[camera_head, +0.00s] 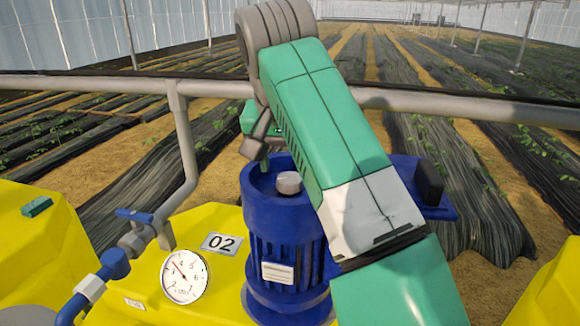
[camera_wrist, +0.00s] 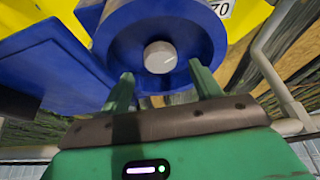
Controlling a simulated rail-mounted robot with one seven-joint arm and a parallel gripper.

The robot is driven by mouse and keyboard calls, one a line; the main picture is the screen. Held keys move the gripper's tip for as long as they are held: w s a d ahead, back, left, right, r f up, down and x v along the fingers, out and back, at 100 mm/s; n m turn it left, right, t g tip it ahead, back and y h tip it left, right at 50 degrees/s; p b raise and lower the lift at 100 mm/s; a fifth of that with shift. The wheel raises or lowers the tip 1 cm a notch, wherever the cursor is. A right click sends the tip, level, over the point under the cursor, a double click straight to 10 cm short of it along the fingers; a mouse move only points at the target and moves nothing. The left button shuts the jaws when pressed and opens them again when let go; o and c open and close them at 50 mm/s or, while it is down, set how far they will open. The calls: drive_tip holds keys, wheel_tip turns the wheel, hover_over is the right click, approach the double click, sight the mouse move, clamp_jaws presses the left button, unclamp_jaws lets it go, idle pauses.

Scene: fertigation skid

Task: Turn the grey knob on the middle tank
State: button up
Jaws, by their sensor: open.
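The grey knob (camera_head: 289,183) sits on top of the blue motor (camera_head: 284,240) on the yellow middle tank (camera_head: 215,270), which carries a "02" label. In the wrist view the round knob (camera_wrist: 160,57) has a light line on its face and lies just beyond the fingertips, between them in the picture. My gripper (camera_wrist: 157,72) is open, with one green finger on each side below the knob. The fingers appear apart from it. In the head view my gripper (camera_head: 258,158) is partly hidden behind my arm, just above and left of the knob.
A pressure gauge (camera_head: 184,276) and a blue-handled valve (camera_head: 134,215) are on the left of the tank. A grey rail (camera_head: 450,105) runs behind the motor. Other yellow tanks stand on both sides.

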sight(289, 178)
drive_tip(key=shift+x, duration=1.6)
drive_tip(key=c, duration=1)
drive_tip(key=shift+o, duration=0.2)
drive_tip(key=shift+n, duration=0.3)
drive_tip(key=n+y, duration=0.2)
drive_tip(key=n, duration=0.2)
drive_tip(key=shift+n, duration=0.3)
drive_tip(key=n+y, duration=0.1)
drive_tip(key=n, duration=0.2)
drive_tip(key=n+g+y, duration=0.1)
drive_tip(key=n, duration=0.2)
drive_tip(key=shift+w+d, duration=0.1)
drive_tip(key=shift+d, duration=0.1)
